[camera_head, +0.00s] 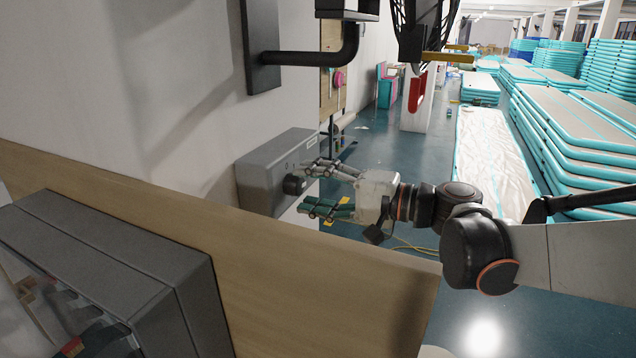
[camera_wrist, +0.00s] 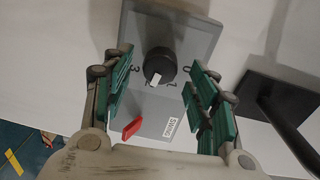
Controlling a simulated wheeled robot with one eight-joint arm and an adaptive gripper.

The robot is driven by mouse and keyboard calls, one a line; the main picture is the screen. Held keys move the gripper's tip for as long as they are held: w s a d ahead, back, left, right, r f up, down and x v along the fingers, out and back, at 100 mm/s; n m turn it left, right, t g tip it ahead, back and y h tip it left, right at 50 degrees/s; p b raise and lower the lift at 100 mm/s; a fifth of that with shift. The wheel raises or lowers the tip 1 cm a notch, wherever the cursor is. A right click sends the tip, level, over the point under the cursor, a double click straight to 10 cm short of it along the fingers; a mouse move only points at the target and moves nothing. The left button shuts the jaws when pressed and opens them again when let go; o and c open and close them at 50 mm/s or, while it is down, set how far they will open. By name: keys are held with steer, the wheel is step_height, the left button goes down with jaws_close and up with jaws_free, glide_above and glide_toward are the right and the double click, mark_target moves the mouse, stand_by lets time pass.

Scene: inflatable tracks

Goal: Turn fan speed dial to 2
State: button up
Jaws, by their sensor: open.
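The fan speed dial is a black round knob (camera_wrist: 160,65) on the face of a grey control box (camera_wrist: 200,35). Small numbers ring it; I make out a 3 to its left and a 0 and 1 to its right. A white mark on the knob points down and slightly left, between the 3 and the 1. The knob also shows in the head view (camera_head: 293,185) on the wall-mounted box (camera_head: 262,178). My gripper (camera_head: 318,185) is open, with one green-padded finger on each side of the knob in the wrist view (camera_wrist: 160,88). Contact cannot be told.
A red piece (camera_wrist: 132,129) and a white label (camera_wrist: 170,129) are on the box's lower part. A black bracket (camera_head: 310,58) sticks out from the wall above. A wooden panel (camera_head: 300,270) and another grey box (camera_head: 110,260) stand in front. Stacked mats (camera_head: 570,140) fill the right.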

steer(key=v, duration=1)
steer(key=shift+d, duration=0.3)
steer(key=shift+s, duration=0.15)
